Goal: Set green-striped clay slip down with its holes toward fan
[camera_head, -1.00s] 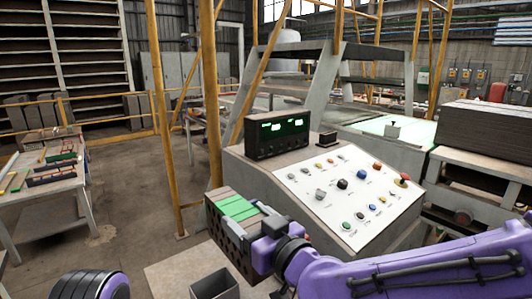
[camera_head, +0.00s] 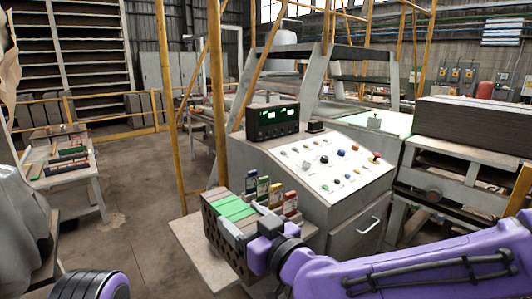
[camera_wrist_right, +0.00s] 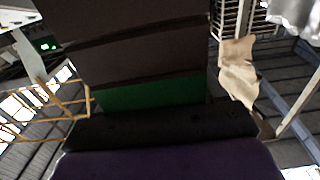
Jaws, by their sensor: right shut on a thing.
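The green-striped clay slip (camera_head: 232,208) is a dark brown block with green bands across its top. It is in my right gripper (camera_head: 257,226) in the head view, in front of the control console. Rows of dark holes show on its face toward the lower left. In the right wrist view the block (camera_wrist_right: 140,50) fills the upper middle, with a green band low on it, against the dark gripper edge (camera_wrist_right: 160,128). My right gripper is shut on it. I cannot pick out a fan in these frames. My left gripper is not in view; only a purple part of mine shows at lower left.
A pale board top (camera_head: 195,250) lies below and left of the block. Several coloured cards (camera_head: 276,193) stand just behind it. The console (camera_head: 335,165) is behind right. A grey draped thing (camera_head: 22,225) stands at far left, and a work table (camera_head: 70,180) beyond it.

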